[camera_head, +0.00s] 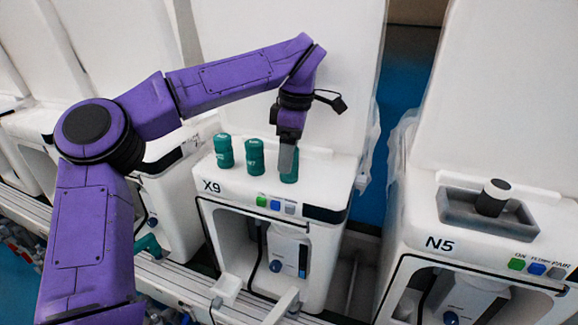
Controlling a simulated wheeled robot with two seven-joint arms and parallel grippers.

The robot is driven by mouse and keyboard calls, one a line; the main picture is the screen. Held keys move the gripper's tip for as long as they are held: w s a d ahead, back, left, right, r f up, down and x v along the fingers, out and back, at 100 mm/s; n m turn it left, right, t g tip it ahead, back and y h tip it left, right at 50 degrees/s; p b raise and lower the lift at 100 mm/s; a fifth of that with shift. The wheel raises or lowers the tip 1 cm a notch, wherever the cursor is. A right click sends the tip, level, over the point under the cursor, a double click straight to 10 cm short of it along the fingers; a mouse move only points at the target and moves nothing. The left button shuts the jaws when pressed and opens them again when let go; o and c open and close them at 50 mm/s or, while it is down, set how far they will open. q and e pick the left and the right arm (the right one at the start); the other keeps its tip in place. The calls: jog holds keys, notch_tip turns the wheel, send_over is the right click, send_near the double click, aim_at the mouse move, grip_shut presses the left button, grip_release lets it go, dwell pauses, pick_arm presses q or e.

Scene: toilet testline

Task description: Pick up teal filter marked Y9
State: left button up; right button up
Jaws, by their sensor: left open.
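Three teal filters stand upright in a row on top of the white unit marked X9 (215,187). The left filter (224,151) and the middle filter (254,157) are in clear view. The right filter (291,174) is partly hidden behind my left gripper (287,168). The markings on the filters are too small to read surely, so I cannot tell which is Y9. My left gripper points down at the right filter, with its fingers open. Whether they are around it or in front of it I cannot tell. My right gripper is not in view.
Upright white panels (340,50) rise behind the units. A blue floor gap (400,110) lies between them.

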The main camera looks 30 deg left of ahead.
pick_arm(q)
jog(key=c, duration=1.2)
jog(key=shift+o, duration=0.2)
jog(key=shift+r, duration=0.1)
